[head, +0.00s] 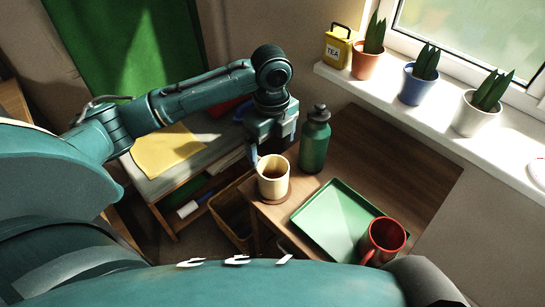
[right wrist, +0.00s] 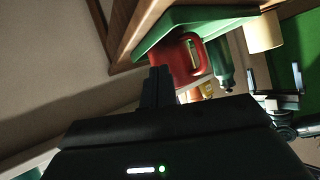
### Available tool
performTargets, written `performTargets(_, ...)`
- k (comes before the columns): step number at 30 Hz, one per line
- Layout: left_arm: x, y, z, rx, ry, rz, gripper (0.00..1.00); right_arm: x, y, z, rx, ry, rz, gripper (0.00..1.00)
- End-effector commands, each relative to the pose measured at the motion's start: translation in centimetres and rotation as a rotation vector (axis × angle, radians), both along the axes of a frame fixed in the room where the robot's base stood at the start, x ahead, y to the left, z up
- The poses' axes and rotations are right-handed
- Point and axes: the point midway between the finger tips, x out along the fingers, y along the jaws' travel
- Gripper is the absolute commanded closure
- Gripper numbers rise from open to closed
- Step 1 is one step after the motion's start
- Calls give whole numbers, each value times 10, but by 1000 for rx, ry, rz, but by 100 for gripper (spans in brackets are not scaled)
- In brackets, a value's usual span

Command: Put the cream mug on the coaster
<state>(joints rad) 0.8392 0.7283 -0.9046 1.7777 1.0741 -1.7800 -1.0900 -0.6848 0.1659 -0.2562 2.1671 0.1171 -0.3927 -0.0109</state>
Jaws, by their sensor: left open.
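The cream mug (head: 273,176) stands upright near the table's left corner, with dark content inside. A brown round edge under it looks like the coaster (head: 272,202), mostly hidden by the mug. My left gripper (head: 272,146) is open just above and behind the mug, one finger close to its rim at the left; I see nothing held in it. In the right wrist view the cream mug (right wrist: 264,32) and my left gripper (right wrist: 275,97) show at the right. My right gripper (right wrist: 158,86) shows as dark fingers in front of the red mug; its opening is unclear.
A green bottle (head: 314,143) stands behind the cream mug. A green tray (head: 325,218) lies to its right, with a red mug (head: 384,240) at its near right corner. The table's back right is clear.

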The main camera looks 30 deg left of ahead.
Motion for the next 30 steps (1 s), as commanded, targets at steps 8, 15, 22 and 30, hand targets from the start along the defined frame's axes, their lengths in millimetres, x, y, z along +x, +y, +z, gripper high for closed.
performTargets(8, -17, -60, -49, -194, -73, 139, 9, 1, 0, 1, -3, -3, 3, 100)
performTargets(15, -46, -132, -91, -535, -168, 476, 9, 1, 0, 1, -3, -5, 4, 100)
performTargets(22, -77, -156, -104, -824, -227, 874, 9, 1, 0, 1, -3, -5, 4, 100)
performTargets(30, -117, -126, -105, -1054, -334, 1320, 9, 1, 0, 2, -3, -6, 4, 100)
